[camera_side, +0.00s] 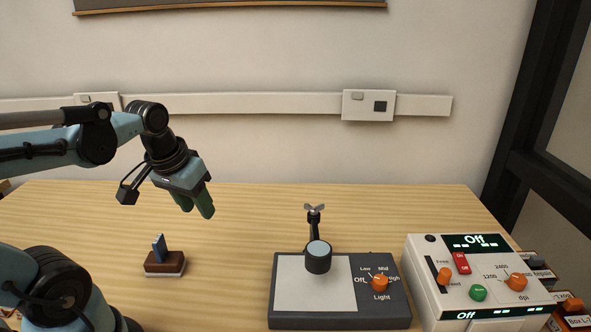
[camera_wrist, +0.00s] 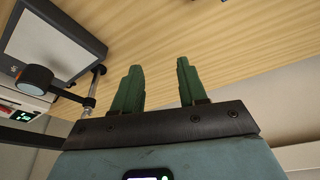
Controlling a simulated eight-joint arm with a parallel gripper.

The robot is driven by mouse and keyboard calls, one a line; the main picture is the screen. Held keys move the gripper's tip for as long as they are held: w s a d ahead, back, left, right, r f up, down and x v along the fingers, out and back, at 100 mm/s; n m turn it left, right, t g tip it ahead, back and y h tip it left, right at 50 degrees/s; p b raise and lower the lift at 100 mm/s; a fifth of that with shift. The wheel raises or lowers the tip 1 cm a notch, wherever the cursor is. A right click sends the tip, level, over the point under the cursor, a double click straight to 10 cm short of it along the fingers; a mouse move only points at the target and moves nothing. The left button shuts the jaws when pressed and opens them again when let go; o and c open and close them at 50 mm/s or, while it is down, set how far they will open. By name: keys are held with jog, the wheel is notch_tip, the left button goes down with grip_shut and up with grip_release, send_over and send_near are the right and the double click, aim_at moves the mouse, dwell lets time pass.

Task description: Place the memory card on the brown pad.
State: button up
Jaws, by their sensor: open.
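The block has a pale lower edge. No separate brown pad shows clearly. My gripper (camera_side: 196,208) is above and to the right of the card, tilted, with its green fingers apart and empty. In the wrist view, the open fingers (camera_wrist: 159,68) have bare table beyond them. Neither card nor block shows there.
A grey copy stand (camera_side: 395,300) with a pale plate, a camera head (camera_side: 318,258) and an orange light knob is at centre right. A white control box (camera_side: 480,280) with "Off" displays stands beside it. Labelled boxes (camera_side: 580,318) sit at far right. The table between block and stand is clear.

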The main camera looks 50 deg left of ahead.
jog(key=w+d+m+t+h, duration=0.1)
jog(key=w+d+m+t, duration=0.2)
jog(key=d, duration=0.6)
jog(key=shift+w+f+m+t, duration=0.15)
jog(key=shift+w+m+t, duration=0.25)
jog(key=shift+w+m, duration=0.3)
